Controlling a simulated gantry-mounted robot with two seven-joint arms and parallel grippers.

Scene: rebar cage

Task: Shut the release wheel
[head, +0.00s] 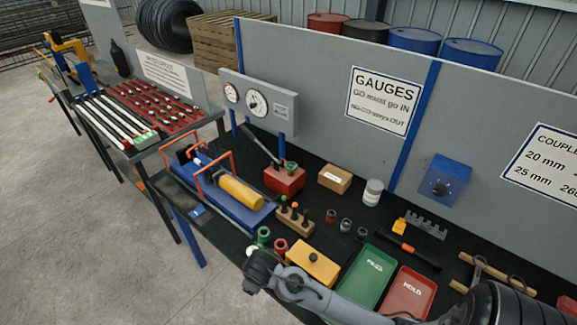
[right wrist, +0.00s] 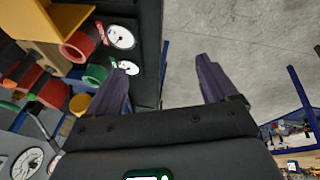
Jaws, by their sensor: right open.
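A red hand pump (head: 284,180) stands on the black bench in the head view, with a long lever leaning up to the left. A small green wheel (head: 291,167) sits on top of it; I take this as the release wheel. How far it is turned cannot be told. My right gripper (head: 257,272) is in front of the pump, nearer the camera and apart from it. In the right wrist view its two fingers (right wrist: 164,88) are spread with nothing between them. My left gripper is not in view.
A blue-based press with a yellow cylinder (head: 240,191) lies left of the pump. A wooden peg block (head: 294,218), green ring (head: 263,235), red ring (head: 280,247) and yellow block (head: 312,262) stand between gripper and pump. A gauge panel (head: 258,104) rises behind. Green (head: 366,277) and red trays (head: 408,294) lie right.

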